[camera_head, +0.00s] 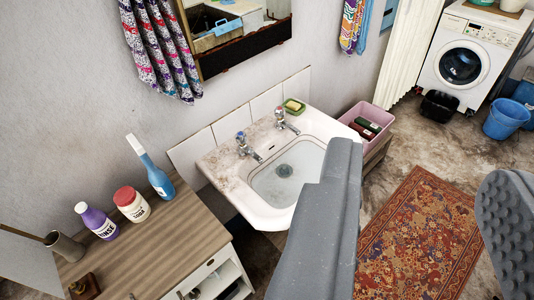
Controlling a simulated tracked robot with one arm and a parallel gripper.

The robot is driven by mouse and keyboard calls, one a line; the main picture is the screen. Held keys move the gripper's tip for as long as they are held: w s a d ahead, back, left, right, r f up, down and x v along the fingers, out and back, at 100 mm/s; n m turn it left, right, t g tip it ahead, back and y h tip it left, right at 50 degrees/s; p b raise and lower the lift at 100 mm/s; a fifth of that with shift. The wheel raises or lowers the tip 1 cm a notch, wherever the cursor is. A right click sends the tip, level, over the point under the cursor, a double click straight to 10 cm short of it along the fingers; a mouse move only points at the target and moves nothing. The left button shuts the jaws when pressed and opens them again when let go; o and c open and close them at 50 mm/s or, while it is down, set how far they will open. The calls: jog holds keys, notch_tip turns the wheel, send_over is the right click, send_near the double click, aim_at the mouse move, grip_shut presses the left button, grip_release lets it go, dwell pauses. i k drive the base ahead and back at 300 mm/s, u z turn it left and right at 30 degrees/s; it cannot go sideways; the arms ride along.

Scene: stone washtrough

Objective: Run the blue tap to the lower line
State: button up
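A white, stained washbasin (226,163) stands against the wall near the middle of the view. Two chrome taps sit on its back edge. The left tap (246,147) has a small bluish cap; the right tap (283,118) seems to have a reddish one. I see no stream from either spout. My gripper (422,175) is open and empty. Its left grey finger covers the basin's front right part; its right finger is at the right edge, over the floor.
At left, a wooden cabinet (150,250) bears several bottles. A pink crate (367,115) stands right of the basin. A patterned rug (420,240), a washing machine (470,55) and a blue bucket (506,119) lie beyond.

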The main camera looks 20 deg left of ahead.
aim_at(241, 138)
jog(key=z, duration=0.35)
jog(key=k, duration=0.9)
jog(key=u, duration=0.15)
jog(key=i, duration=0.8)
jog(key=u, duration=0.4)
jog(key=i, duration=1.45)
jog(key=z, duration=0.65)
